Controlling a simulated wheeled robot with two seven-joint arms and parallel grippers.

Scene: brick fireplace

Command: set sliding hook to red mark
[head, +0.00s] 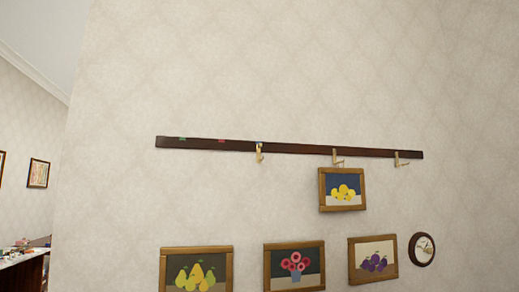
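A long dark wooden rail (300,149) is fixed across the wall in the head view. A green mark (182,139) and a red mark (221,141) sit on its left part, and a blue mark (260,142) lies right of them. A brass hook (260,153) hangs at the blue mark, right of the red mark. A second hook (337,159) is farther right, just above a framed picture of yellow fruit (343,189). A third hook (401,160) is near the rail's right end and looks empty. Neither of my grippers is in view.
Below the rail hang framed pictures of pears (196,270), red flowers (294,266) and purple fruit (373,259), plus a round frame (422,249). A cluttered dark table (24,268) stands at the far left. The wall above the rail is bare.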

